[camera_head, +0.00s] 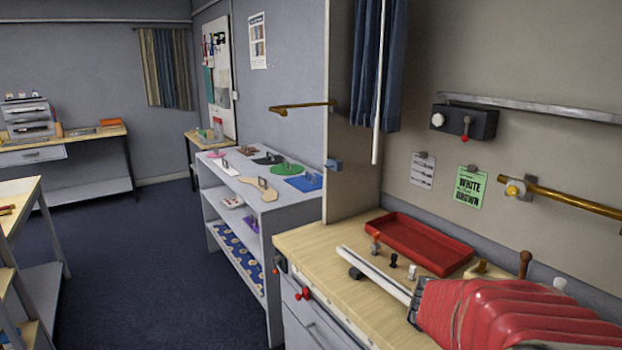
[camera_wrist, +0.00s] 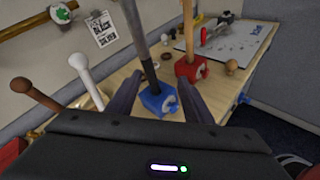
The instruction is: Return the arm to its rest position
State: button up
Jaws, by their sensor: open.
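My gripper (camera_wrist: 160,82) shows in the wrist view as two dark fingers, spread apart and open. No object is clasped between them. Beyond the fingers, in the gap between them, a blue block (camera_wrist: 157,101) with a grey rod stands on the wooden table top (camera_wrist: 122,79). I cannot tell how far the fingertips are from it. In the head view I cannot make out my gripper's fingers.
A red block (camera_wrist: 190,69) with a rod stands behind the blue one, near a whitish board (camera_wrist: 240,47). In the head view a red tray (camera_head: 415,247) lies on the bench (camera_head: 317,252); open floor (camera_head: 130,260) is at left.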

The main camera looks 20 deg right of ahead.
jog(key=w+a+f+m+t+y, duration=0.3)
jog(key=w+a+f+m+y, duration=0.15)
jog(key=a, duration=0.45)
jog(key=w+a+f+m+t+y, duration=0.3)
jog(key=a+f, duration=0.2)
jog(key=a, duration=0.5)
jog(key=w+a+r+t+y, duration=0.1)
jog(key=w+a+r+t, duration=0.1)
jog(key=a, duration=0.4)
jog(key=w+a+r+t+y, duration=0.2)
jog(key=a, duration=0.5)
jog(key=w+a+r+t+y, duration=0.1)
jog(key=a+r+t, duration=0.1)
jog(key=a, duration=0.5)
jog(key=shift+w+a+t+y, duration=0.25)
jog(key=shift+w+t+y, duration=0.05)
jog(key=shift+w+y, duration=0.1)
